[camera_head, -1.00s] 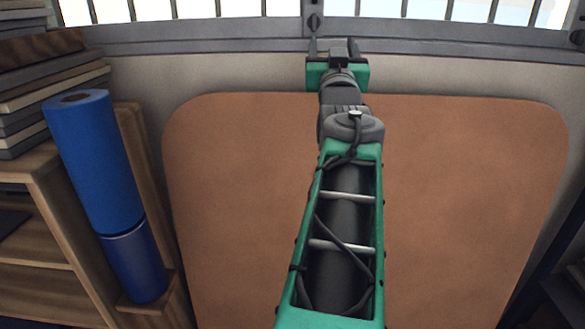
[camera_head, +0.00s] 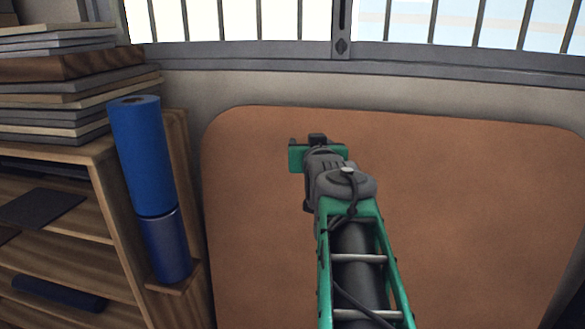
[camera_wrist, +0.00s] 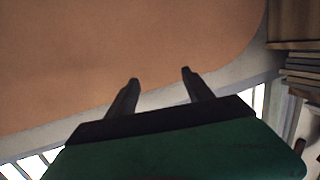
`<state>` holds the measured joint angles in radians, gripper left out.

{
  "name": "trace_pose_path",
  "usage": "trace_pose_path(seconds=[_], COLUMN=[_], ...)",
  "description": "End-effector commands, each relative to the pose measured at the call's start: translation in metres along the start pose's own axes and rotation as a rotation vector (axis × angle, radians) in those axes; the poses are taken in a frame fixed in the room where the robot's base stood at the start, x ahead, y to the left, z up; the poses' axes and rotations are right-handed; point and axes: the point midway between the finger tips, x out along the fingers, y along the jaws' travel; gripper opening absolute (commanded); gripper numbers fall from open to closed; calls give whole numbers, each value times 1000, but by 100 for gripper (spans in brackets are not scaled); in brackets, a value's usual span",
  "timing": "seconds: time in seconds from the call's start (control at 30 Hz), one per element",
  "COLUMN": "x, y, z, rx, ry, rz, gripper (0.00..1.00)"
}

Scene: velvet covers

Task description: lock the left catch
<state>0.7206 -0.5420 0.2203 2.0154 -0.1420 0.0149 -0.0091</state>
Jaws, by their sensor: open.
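I cannot make out a left catch for certain in either view. The brown panel (camera_wrist: 90,60) fills much of that view behind the fingertips.
A grey window frame (camera_head: 450,66) with upright bars runs along the top. On the left are a wooden shelf (camera_head: 125,235), stacked boards (camera_head: 60,95) and a standing blue roll (camera_head: 143,155). The space before the panel's right part looks clear.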

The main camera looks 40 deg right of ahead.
Motion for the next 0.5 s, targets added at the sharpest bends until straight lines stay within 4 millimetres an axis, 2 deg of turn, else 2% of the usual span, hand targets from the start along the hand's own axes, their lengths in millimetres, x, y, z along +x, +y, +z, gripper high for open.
trace_pose_path(seconds=[0.1,0.23,0.5], x=[-2,-5,-8], y=[-20,-35,-44], z=[20,37,48], rx=[-6,-12,-17], ry=[-59,-110,-145], rz=[-35,-62,-79], gripper=[60,60,60])
